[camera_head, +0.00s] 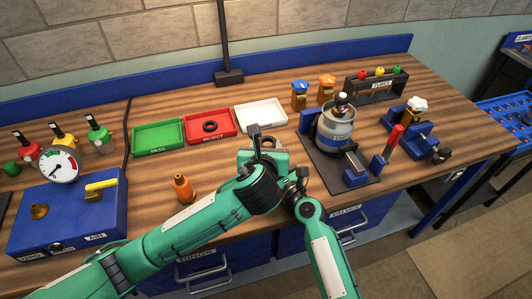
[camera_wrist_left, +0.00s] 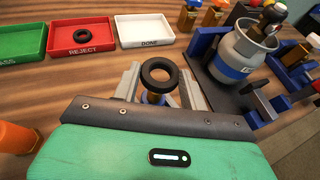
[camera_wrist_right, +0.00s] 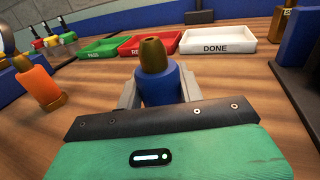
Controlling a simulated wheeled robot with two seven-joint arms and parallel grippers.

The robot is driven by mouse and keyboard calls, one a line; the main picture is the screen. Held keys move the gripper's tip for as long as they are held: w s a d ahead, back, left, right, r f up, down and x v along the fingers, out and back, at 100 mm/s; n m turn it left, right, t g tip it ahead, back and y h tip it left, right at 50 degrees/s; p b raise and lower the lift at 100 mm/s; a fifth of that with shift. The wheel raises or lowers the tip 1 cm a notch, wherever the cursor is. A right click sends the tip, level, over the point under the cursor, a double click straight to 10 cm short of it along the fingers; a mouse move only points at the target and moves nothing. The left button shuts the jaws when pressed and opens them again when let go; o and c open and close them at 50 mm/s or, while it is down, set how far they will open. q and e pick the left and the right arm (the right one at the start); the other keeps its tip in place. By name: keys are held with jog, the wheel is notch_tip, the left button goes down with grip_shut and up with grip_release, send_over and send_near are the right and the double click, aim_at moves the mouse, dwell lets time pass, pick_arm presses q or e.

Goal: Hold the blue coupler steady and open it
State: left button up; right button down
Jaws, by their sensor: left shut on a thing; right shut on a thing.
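The blue coupler (camera_wrist_right: 160,86) stands upright in the right wrist view, with a brass nose on top. My right gripper (camera_wrist_right: 157,95) is shut around its blue body. In the head view my left gripper (camera_head: 267,148) is above the table, in front of the white tray. My arms crowd together there and hide the held parts. Whether the two held parts touch cannot be told.
A green PASS tray (camera_head: 158,150), a red REJECT tray (camera_head: 232,136) with a black ring, and a white DONE tray (camera_head: 281,111) stand behind. An orange fitting (camera_head: 183,189) stands left of my arm. A grey canister (camera_head: 324,129) on a dark stand is close on the right.

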jog(key=c, duration=0.8)
grip_release()
jog(key=b+v, duration=0.1)
jog(key=v, duration=1.1)
